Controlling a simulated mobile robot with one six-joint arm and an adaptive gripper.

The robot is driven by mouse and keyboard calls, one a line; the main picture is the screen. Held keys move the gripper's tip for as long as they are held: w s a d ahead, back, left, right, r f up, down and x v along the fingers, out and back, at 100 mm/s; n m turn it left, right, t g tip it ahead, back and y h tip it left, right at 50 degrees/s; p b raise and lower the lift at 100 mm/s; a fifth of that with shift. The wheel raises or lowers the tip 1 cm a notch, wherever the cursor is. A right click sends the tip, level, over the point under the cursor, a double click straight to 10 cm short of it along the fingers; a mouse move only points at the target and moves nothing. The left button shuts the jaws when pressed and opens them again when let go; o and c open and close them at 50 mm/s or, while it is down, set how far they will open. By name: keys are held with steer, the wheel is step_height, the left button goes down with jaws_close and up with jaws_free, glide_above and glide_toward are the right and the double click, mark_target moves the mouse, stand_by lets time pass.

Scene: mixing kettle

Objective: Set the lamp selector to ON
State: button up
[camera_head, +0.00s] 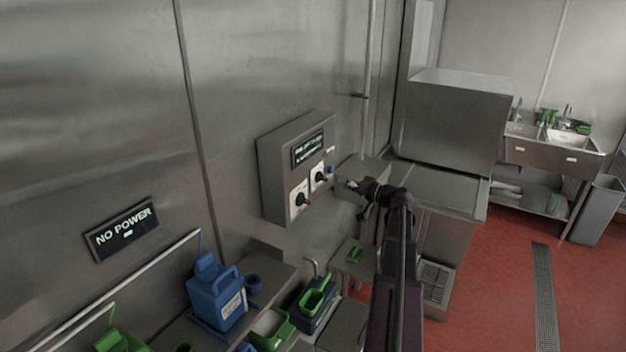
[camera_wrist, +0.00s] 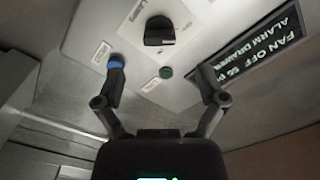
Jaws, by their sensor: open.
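A grey control box (camera_head: 280,165) is mounted on the steel wall. Two black rotary selectors sit on white plates on its front, a lower-left one (camera_head: 302,199) and an upper-right one (camera_head: 320,176). Their labels are too small to read, so I cannot tell which is the lamp selector. One black selector knob (camera_wrist: 158,30) shows at the top of the wrist view, beyond my fingertips. My gripper (camera_head: 347,184) is open and empty just right of the box; it also shows in the wrist view (camera_wrist: 161,70). Its left fingertip overlaps a blue button (camera_wrist: 115,61); contact is unclear.
A "NO POWER" sign (camera_head: 121,229) hangs left. Below are a blue jug (camera_head: 216,295) and green scoops. A steel counter (camera_head: 440,188) stands right; red floor lies beyond.

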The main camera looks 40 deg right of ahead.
mark_target(326, 179)
steer(key=shift+x, duration=2.8)
steer(key=shift+w, duration=0.15)
steer(key=shift+w+a, duration=0.15)
steer(key=shift+w, duration=0.2)
steer(key=shift+w+a, duration=0.1)
steer(key=shift+w, duration=0.15)
steer(key=c, duration=1.1)
